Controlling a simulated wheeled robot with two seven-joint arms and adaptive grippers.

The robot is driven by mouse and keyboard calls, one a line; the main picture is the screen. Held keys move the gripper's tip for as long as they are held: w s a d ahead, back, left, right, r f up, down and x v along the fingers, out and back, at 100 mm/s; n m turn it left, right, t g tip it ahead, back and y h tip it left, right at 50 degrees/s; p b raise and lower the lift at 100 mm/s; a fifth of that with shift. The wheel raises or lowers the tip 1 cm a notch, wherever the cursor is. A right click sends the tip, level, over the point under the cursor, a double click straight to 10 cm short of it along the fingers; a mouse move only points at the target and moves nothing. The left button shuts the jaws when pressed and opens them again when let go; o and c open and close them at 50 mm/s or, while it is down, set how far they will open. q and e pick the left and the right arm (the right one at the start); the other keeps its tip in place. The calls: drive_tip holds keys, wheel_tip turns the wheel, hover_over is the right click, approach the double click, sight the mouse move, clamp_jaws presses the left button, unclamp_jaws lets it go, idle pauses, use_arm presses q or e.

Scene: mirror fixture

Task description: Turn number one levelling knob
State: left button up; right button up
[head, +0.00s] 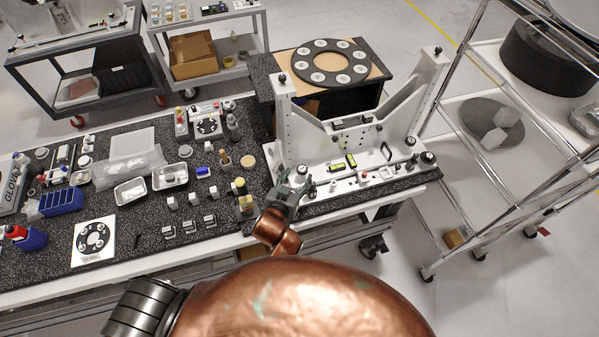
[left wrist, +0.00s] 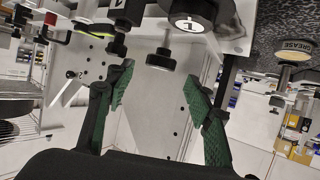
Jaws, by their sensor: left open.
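The number one levelling knob (left wrist: 188,24) has a black rim and a white cap marked 1, at the top of the left wrist view. It appears to be the knob at the left front corner of the white fixture (head: 432,80) in the head view (head: 302,170). My left gripper (left wrist: 157,88) is open, with green finger pads. A smaller black knob (left wrist: 160,61) shows between and beyond its fingers. In the head view my left gripper (head: 289,187) is right by the fixture's left front corner. Contact cannot be told. My right gripper is not in view.
Yellow spirit levels (head: 344,163) lie on the fixture base, and another black knob (head: 428,157) stands at its right end. Small blocks, trays (head: 170,177) and bottles crowd the dark bench left of the gripper. A wire-frame rack (head: 455,190) stands at right.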

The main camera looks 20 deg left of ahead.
use_arm(q)
drive_tip(key=v, duration=0.8)
drive_tip(key=shift+s+r, duration=0.1)
